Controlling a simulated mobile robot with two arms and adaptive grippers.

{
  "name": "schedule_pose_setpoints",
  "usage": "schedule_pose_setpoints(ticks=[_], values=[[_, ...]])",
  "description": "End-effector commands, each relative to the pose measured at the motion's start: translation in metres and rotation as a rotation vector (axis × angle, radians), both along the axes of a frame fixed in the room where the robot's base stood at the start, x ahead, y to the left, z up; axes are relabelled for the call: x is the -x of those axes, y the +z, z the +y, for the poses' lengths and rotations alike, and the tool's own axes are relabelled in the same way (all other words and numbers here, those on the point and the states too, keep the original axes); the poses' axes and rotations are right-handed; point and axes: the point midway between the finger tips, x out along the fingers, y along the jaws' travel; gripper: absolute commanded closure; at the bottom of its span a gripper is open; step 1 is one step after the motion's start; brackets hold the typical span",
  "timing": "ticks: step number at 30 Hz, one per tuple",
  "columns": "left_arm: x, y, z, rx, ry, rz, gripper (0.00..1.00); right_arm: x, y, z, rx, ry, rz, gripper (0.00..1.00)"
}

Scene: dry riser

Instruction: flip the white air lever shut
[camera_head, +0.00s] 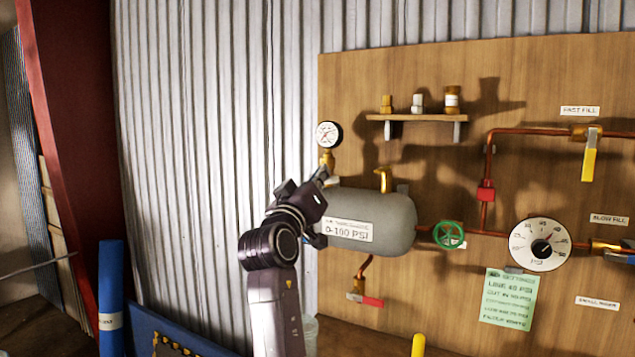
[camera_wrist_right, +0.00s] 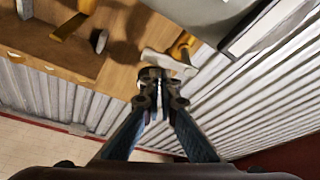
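The white air lever (camera_wrist_right: 165,61) shows in the right wrist view, beside a brass fitting (camera_wrist_right: 184,42) near the grey tank. It lies just beyond my right fingertips; whether they touch it I cannot tell. In the head view my right gripper (camera_head: 322,174) is at the left end of the grey tank (camera_head: 385,212), just below the gauge's brass stem, and hides much of that spot. In the right wrist view the fingers of my right gripper (camera_wrist_right: 161,80) converge and look shut, with nothing visible between them. My left gripper is out of view.
A small gauge (camera_head: 329,134) stands close above the gripper. A shelf (camera_head: 417,117) with small fittings is higher up. A green valve wheel (camera_head: 449,235), a large gauge (camera_head: 539,245) and a yellow-handled lever (camera_head: 589,163) are to the right. Corrugated wall (camera_head: 210,150) lies left.

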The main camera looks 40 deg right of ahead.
Motion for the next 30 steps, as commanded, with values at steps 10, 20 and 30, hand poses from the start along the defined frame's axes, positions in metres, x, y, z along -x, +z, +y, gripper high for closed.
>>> schedule_pose_setpoints(ticks=[10,20,30], values=[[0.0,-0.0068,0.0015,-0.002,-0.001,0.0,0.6,0.0034,-0.0078,-0.003,-0.003,-0.004,0.004,1.0],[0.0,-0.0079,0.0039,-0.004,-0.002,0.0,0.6,0.0038,-0.0107,-0.0039,-0.007,-0.006,0.007,1.0],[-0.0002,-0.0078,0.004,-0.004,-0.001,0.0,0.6,0.0036,-0.0118,-0.0043,-0.007,-0.006,0.01,1.0]])
